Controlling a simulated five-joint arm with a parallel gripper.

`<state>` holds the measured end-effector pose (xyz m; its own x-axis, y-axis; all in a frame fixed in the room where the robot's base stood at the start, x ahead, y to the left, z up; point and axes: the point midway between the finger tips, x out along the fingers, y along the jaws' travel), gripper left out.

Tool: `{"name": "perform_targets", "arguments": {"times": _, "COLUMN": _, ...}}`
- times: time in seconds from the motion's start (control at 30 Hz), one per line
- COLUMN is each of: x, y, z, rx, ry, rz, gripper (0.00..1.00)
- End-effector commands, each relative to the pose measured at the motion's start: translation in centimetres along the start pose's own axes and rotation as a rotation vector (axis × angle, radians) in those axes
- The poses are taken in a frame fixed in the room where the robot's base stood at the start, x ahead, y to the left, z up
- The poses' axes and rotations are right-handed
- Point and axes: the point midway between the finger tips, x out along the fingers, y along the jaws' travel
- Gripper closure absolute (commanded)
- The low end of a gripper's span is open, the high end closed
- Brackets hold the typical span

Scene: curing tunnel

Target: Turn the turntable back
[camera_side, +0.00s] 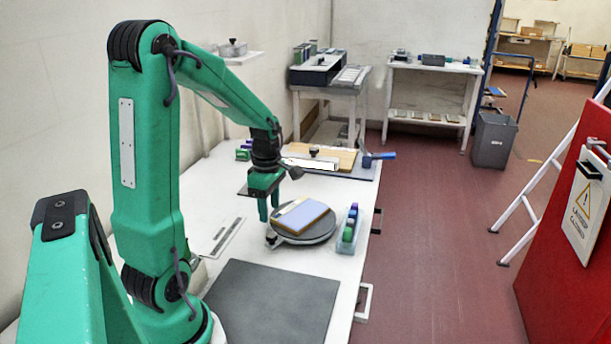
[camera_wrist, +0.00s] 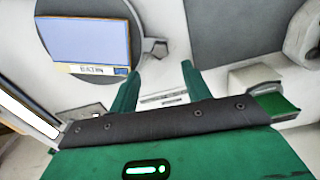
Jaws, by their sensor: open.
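The turntable (camera_side: 325,232) is a round dark grey disc on the white bench, with a flat panel (camera_side: 300,216), pale blue with a tan edge, lying on it. In the wrist view the disc (camera_wrist: 48,32) and the panel (camera_wrist: 88,40) are at the upper left. A small tab (camera_wrist: 155,48) sticks out from the disc's rim; it shows at the disc's left in the side view (camera_side: 271,239). My gripper (camera_side: 269,212) points down just left of the disc. Its two green fingers (camera_wrist: 160,72) are apart with nothing between them, near the tab.
A clear bin of small bottles (camera_side: 350,228) stands just right of the disc. A dark mat (camera_side: 270,305) lies on the near bench. A board (camera_side: 330,158) and a blue-handled roller (camera_side: 378,157) are behind. A metal ruler (camera_side: 222,238) lies to the left.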

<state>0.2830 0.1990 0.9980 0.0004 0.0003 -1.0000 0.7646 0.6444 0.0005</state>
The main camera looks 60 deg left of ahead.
Motion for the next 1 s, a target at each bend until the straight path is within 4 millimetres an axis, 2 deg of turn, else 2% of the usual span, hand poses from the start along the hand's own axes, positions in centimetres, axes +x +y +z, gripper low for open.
{"name": "perform_targets", "arguments": {"times": 0.17, "x": 0.9, "y": -0.1, "z": 0.0, "rx": -0.001, "ry": 0.0, "rz": -0.003, "gripper": 0.52}}
{"name": "perform_targets", "arguments": {"times": 0.7, "x": 6.6, "y": -0.1, "z": 0.0, "rx": -0.003, "ry": 0.0, "rz": -0.003, "gripper": 0.52}}
{"name": "perform_targets", "arguments": {"times": 1.0, "x": 7.7, "y": 0.0, "z": 0.0, "rx": -0.003, "ry": 0.0, "rz": -0.001, "gripper": 0.52}}
